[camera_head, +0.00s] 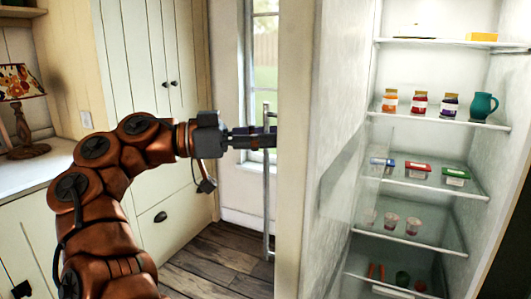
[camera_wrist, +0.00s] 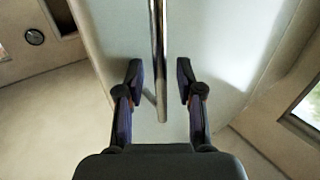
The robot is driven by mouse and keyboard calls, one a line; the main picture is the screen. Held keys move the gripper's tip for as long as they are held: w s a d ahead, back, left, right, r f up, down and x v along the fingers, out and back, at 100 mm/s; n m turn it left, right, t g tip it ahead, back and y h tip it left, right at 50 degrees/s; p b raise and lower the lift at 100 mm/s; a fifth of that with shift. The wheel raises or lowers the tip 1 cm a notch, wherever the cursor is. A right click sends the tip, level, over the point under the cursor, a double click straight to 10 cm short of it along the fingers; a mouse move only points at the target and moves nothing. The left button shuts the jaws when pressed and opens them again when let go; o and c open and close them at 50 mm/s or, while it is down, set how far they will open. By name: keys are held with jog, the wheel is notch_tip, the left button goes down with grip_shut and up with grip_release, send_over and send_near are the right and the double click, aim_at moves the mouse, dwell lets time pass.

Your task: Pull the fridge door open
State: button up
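The fridge door (camera_head: 293,150) stands swung open, with its edge toward the head camera and its outer face to the left. Its handle is a vertical metal bar (camera_head: 267,205) on that outer face. My gripper (camera_head: 262,138) is at the handle's upper part in the head view. In the wrist view my gripper (camera_wrist: 160,80) has its fingers apart, one on each side of the bar (camera_wrist: 158,45). Gaps show between the bar and both fingers. The bar's end shows between the fingers, and the door's face (camera_wrist: 215,60) lies behind it.
The fridge interior is in plain view at right, with jars (camera_head: 420,104), a teal jug (camera_head: 482,105), boxes and cups on glass shelves (camera_head: 440,181). Cream cabinets (camera_head: 150,60) and a counter (camera_head: 35,165) with a lamp (camera_head: 22,95) stand left. Wooden floor (camera_head: 215,265) shows below.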

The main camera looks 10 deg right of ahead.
jog(key=shift+r, duration=1.25)
jog(key=shift+a+r, duration=0.1)
